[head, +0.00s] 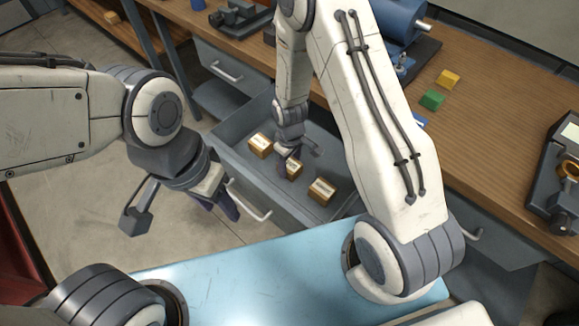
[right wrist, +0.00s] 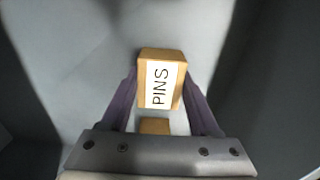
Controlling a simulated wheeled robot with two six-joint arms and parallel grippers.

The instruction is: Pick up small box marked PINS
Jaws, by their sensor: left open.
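The small box marked PINS (right wrist: 161,84) is tan with a white label and lies between the two fingers of my right gripper (right wrist: 160,78) in the right wrist view. The fingers are along its two sides; I cannot tell whether they press on it. In the head view my right gripper (head: 289,160) reaches down into the open grey drawer (head: 240,160), over the middle box (head: 294,170), partly hidden by the gripper. My left gripper (head: 222,203) is open and empty, left of the drawer over the floor.
Two similar boxes lie in the drawer, one to the left (head: 260,146) and one to the right (head: 321,190). Their labels are too small to read. The wooden workbench (head: 480,130) above carries a yellow block (head: 448,79), a green block (head: 432,100) and a blue machine (head: 395,20).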

